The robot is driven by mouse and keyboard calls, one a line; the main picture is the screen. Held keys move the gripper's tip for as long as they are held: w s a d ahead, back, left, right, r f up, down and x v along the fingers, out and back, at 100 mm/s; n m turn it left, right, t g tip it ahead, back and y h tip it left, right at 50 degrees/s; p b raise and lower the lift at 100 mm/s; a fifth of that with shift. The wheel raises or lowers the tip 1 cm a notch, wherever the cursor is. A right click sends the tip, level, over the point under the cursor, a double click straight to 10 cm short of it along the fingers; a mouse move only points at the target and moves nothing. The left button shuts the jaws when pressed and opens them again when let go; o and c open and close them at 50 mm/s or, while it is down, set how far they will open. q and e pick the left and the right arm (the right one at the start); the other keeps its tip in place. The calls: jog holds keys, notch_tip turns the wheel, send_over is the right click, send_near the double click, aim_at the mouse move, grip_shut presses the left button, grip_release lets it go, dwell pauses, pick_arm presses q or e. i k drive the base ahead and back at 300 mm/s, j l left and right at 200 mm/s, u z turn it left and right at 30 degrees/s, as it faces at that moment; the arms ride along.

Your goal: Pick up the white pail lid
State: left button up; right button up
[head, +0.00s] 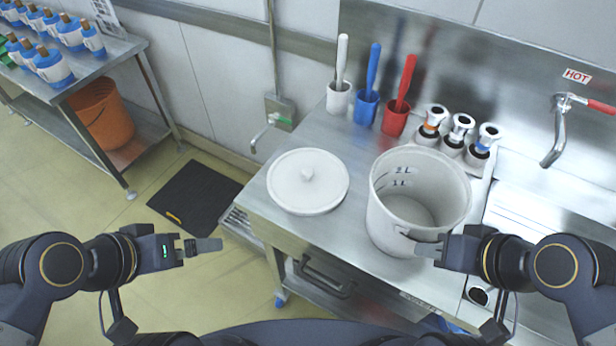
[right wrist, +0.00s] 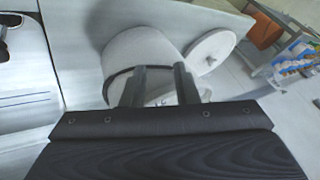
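The white pail lid (head: 308,180) lies flat on the steel counter, its round knob facing up, to the left of the pail. It also shows in the right wrist view (right wrist: 212,50). The white pail (head: 418,198) stands upright and open, with volume marks inside. My right gripper (head: 428,246) is at the pail's near side, by its handle. In the right wrist view its two fingers (right wrist: 162,84) are parted in front of the pail (right wrist: 143,50); contact is unclear. My left gripper (head: 208,245) is over the floor, left of the counter, away from the lid; its finger gap is hidden.
White, blue and red cups (head: 366,108) with brushes stand behind the lid and pail. A tap (head: 270,125) juts from the wall. A side table (head: 70,85) holds bottles. Counter front of the lid is clear.

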aim_at(307, 182)
jog(key=j+z, duration=0.4)
jog(key=k+j+z, duration=0.1)
jog(key=j+z, duration=0.25)
jog(key=k+j+z, duration=0.1)
jog(key=j+z, duration=0.3)
jog(key=k+j+z, duration=0.2)
jog(key=j+z, duration=0.15)
jog(key=k+j+z, duration=0.2)
jog(key=j+z, duration=0.2)
jog(key=i+j+z, duration=0.1)
jog(key=j+z, duration=0.35)
jog(key=i+j+z, duration=0.1)
jog(key=j+z, duration=0.8)
